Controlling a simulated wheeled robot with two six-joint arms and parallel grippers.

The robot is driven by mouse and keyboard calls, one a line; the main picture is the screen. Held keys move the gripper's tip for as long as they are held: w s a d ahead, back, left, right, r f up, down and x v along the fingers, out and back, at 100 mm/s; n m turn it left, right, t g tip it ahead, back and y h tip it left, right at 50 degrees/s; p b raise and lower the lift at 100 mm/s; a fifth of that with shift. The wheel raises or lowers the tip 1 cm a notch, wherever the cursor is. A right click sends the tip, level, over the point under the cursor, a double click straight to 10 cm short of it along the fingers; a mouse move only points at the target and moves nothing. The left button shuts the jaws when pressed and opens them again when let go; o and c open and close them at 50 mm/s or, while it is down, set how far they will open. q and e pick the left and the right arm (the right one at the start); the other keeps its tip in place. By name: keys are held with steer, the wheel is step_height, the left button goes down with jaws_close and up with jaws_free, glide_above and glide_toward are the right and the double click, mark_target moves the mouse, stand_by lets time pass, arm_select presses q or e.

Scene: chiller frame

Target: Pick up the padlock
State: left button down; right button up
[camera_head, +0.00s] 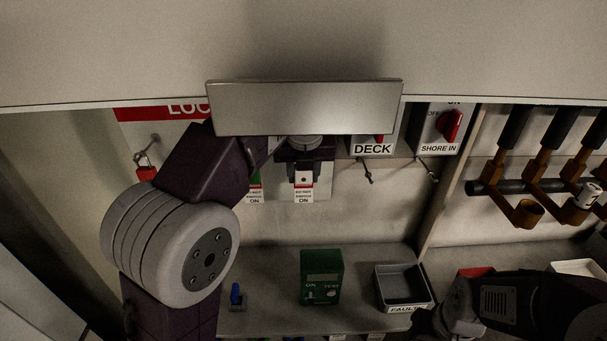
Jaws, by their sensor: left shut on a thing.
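A small red padlock (146,173) hangs from a hook on the white board at the left, under the red "LOC" heading. My left gripper (303,160) is at the switch panel, partly hidden by a metal plate. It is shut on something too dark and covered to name. My right arm is at the lower right, and its dark gripper end (430,320) is by the grey bin; its jaws are unclear.
The metal plate (305,108) juts out above the panel. "DECK" (373,149) and "SHORE IN" (438,148) switches are to its right. The shelf below holds a green box (321,277), a grey bin (404,285) and a small blue item (235,294).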

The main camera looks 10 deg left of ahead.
mark_target(305, 186)
arm_select(q)
steer(key=s, duration=0.1)
steer(key=s+d, duration=0.1)
steer(key=s, duration=0.1)
steer(key=s+r+b, duration=0.1)
steer(key=s, duration=0.1)
steer(key=shift+s+d+r, duration=0.1)
steer(key=shift+d, duration=0.25)
steer(key=s+d+b, duration=0.1)
steer(key=s+d, duration=0.2)
steer(key=s, duration=0.9)
steer(key=shift+d+r, duration=0.2)
steer(key=shift+d, duration=0.05)
steer(key=shift+f, duration=0.1)
